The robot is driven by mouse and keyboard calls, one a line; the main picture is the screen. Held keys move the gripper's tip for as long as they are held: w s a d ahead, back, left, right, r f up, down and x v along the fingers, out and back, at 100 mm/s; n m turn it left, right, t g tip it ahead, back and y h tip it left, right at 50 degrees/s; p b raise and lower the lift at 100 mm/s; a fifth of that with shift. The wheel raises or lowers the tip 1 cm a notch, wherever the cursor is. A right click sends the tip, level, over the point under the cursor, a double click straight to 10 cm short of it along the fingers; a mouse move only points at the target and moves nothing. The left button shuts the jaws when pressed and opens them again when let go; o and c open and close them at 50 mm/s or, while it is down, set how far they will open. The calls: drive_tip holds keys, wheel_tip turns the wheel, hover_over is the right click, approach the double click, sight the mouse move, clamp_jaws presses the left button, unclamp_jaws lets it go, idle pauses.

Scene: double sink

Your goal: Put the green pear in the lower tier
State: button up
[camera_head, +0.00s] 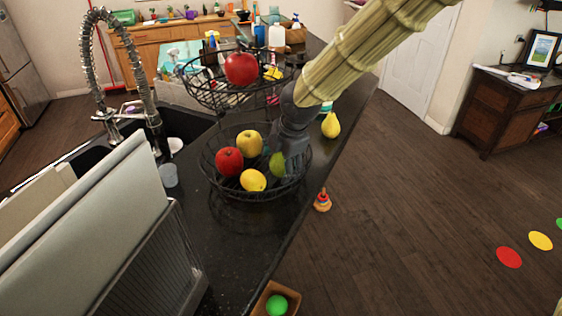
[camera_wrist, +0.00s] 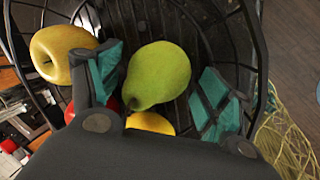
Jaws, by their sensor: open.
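The green pear (camera_wrist: 158,76) lies in the lower tier (camera_wrist: 215,35) of the black wire basket, between the spread fingers of my gripper (camera_wrist: 155,95) in the wrist view. In the head view the green pear (camera_head: 277,163) shows partly behind my gripper (camera_head: 290,165), at the right side of the lower tier (camera_head: 228,190). My gripper is open, with a gap visible between the pear and the right finger. The upper tier (camera_head: 215,105) stands above and holds a red apple (camera_head: 241,68).
The lower tier also holds a red apple (camera_head: 229,161), a yellow apple (camera_head: 249,143) and a lemon (camera_head: 253,180). A yellow pear (camera_head: 331,125) sits near the counter's right edge. A dish rack (camera_head: 160,270) and tall faucet (camera_head: 140,60) stand left.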

drive_tip(key=shift+r, duration=0.1)
drive_tip(key=shift+b+v, duration=1)
drive_tip(key=shift+v, duration=2.75)
